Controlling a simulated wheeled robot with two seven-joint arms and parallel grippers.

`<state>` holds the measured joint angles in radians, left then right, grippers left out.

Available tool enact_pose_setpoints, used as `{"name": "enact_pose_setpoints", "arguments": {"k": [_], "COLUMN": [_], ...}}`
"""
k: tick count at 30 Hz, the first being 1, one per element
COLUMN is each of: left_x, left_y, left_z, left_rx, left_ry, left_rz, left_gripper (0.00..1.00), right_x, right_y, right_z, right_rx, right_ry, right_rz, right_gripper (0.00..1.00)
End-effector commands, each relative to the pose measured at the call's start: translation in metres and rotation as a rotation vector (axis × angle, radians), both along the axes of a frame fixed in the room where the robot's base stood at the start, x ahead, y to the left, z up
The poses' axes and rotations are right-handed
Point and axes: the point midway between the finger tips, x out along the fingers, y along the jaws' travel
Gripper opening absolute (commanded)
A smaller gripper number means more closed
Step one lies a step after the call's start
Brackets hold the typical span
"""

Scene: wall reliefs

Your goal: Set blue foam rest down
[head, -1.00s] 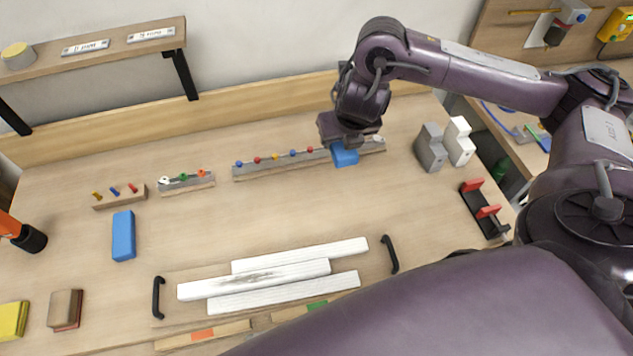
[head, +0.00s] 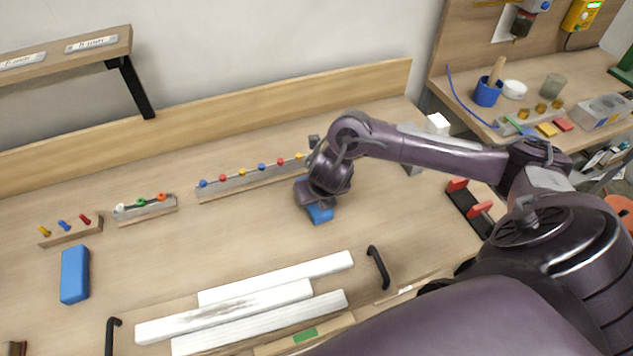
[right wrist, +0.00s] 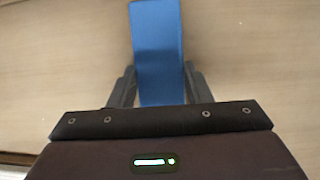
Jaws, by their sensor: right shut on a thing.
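My right gripper (head: 314,203) is shut on a blue foam rest (head: 321,214) over the middle right of the bench, in front of the long rack's right end. In the right wrist view the blue foam rest (right wrist: 158,45) lies between the two fingers (right wrist: 158,88) and sticks out beyond them. It is at or close above the bench top; I cannot tell whether it touches. A second blue foam block (head: 75,274) lies on the bench at the left. My left gripper is not in view.
The long rack (head: 250,182) with coloured knobs stands behind the gripper. White strips (head: 250,300) lie in front, between black handles (head: 378,267). A red and black holder (head: 470,208) is to the right. Bare bench surrounds the held rest.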

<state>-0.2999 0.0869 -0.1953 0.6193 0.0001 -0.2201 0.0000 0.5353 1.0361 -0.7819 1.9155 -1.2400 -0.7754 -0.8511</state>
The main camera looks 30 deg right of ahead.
Motion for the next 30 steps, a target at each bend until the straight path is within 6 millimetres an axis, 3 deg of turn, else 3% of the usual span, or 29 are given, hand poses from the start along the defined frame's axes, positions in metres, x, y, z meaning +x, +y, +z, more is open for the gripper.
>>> {"name": "enact_pose_setpoints", "arguments": {"k": [6, 14, 15, 19, 30], "left_x": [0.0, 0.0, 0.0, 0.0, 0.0], "left_y": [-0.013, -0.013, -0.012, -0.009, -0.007], "left_z": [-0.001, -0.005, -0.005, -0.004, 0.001], "left_rx": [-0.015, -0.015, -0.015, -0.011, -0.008], "left_ry": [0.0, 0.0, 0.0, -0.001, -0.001], "left_rz": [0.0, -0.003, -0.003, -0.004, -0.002], "left_gripper": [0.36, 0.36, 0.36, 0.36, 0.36], "right_x": [0.0, 0.0, 0.0, 0.0, 0.0], "right_y": [0.0, 0.0, 0.0, 0.0, 0.0], "right_z": [-0.009, -0.014, -0.013, -0.012, -0.007], "right_rx": [-0.001, 0.0, 0.0, 0.0, 0.0], "right_ry": [-0.002, -0.002, -0.002, -0.002, -0.002], "right_rz": [0.0, 0.0, 0.0, 0.0, 0.0], "right_gripper": [0.23, 0.23, 0.47, 0.64, 0.66]}}
